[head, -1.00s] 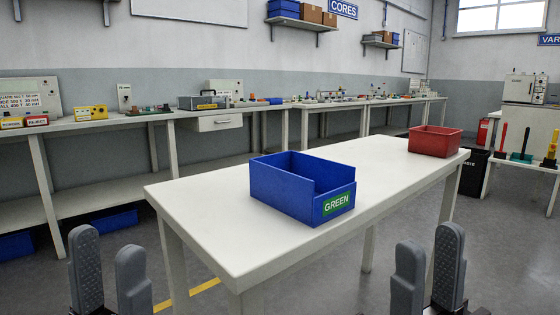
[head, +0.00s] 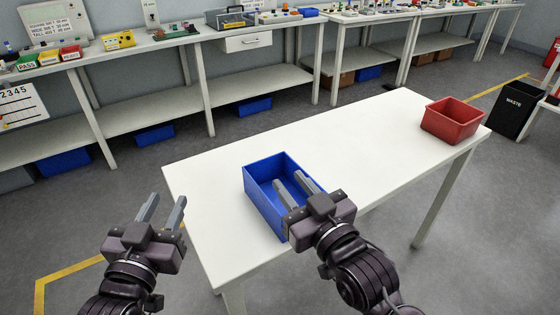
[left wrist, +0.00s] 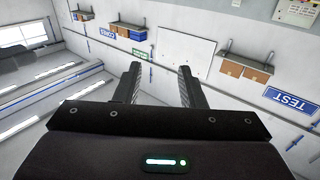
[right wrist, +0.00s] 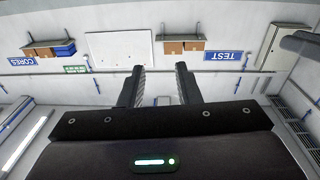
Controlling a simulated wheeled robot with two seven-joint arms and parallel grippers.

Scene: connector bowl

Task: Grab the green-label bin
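The blue bin (head: 262,207) stands upright on the white table (head: 345,140), near its front edge. Its green label, seen earlier on its front side, is hidden now behind my right gripper. My right gripper (head: 288,178) is open, and its fingers overlap the bin in the head view; I cannot tell whether they touch it. My left gripper (head: 167,197) is open and empty, left of the table's left end and apart from the bin. Both wrist views show spread fingers with nothing between them, the left (left wrist: 160,78) and the right (right wrist: 160,78); neither shows the bin.
A red bin (head: 453,122) stands at the table's far right end. A black waste bin (head: 517,113) is on the floor beyond it. A long workbench (head: 215,35) with boxes and parts runs along the wall. The middle of the table is clear.

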